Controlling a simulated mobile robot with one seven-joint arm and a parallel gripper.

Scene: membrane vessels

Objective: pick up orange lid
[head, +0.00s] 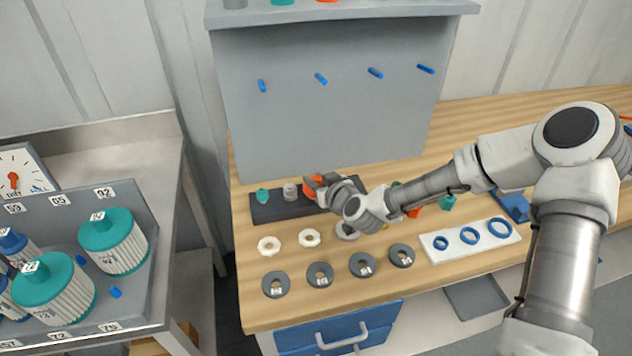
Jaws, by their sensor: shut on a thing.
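The orange lid (309,187) is on the dark strip (270,209) at the back of the wooden bench, partly covered by my gripper. My gripper (317,186) reaches in from the right and is shut on the orange lid. The fingers are small here and partly hidden by my wrist. I cannot tell whether the lid touches the strip or is just above it.
A teal piece (263,196) and a grey piece (290,192) stand on the strip to the left. White rings (269,246) and several dark discs (320,275) lie in front. A grey back panel (330,125) with blue pegs rises behind. A white tray (470,241) holds blue rings.

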